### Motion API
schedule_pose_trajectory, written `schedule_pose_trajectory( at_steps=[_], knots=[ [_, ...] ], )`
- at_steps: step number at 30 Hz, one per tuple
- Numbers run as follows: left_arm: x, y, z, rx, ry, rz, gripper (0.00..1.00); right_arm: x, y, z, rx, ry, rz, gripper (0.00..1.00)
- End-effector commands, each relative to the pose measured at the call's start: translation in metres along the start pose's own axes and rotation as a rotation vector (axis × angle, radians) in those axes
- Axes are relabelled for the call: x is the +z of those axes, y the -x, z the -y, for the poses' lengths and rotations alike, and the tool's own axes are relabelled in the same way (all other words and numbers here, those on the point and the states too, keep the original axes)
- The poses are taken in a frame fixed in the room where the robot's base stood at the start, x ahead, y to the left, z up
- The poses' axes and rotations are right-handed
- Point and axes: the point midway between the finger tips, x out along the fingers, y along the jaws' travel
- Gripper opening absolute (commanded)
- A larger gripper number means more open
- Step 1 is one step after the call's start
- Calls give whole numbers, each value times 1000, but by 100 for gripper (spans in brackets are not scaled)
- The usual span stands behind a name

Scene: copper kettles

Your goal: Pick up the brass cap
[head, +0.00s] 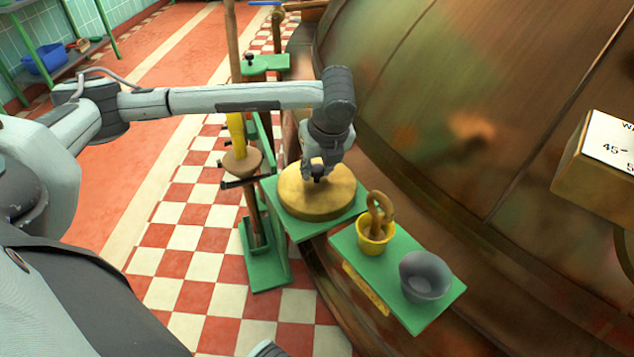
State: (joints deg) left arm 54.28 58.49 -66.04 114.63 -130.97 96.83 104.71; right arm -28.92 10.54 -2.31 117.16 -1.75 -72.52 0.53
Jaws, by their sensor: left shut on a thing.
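The brass cap (300,200) is a wide, round, gold-coloured disc in the head view. It sits on a green square platform (305,230) beside the copper kettle. My left gripper (317,178) points down over the middle of the cap and is shut on it. The part between the fingers is hidden by the gripper. I cannot tell any gap between the cap and the platform. My right gripper is not in view.
A green shelf (400,250) to the right holds a yellow pot (374,247) with a brown looped thing and a grey bowl (426,277). The copper kettle (450,110) fills the right side. A green stand with a pole (267,265) is left of the cap.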

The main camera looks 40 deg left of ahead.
Motion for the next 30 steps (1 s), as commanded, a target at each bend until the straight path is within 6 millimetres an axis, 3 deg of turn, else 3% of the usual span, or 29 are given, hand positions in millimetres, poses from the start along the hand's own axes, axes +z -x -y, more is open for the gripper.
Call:
schedule_pose_trajectory(
  at_steps=[11, 20, 30],
  knots=[
    [2, 4, 1, -3, 1, 2, 0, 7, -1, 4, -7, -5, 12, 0],
    [16, 36, 2, -6, 3, 4, 0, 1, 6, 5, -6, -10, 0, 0],
    [36, 72, -68, 0, 5, 7, 0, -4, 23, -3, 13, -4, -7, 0]
  ],
)
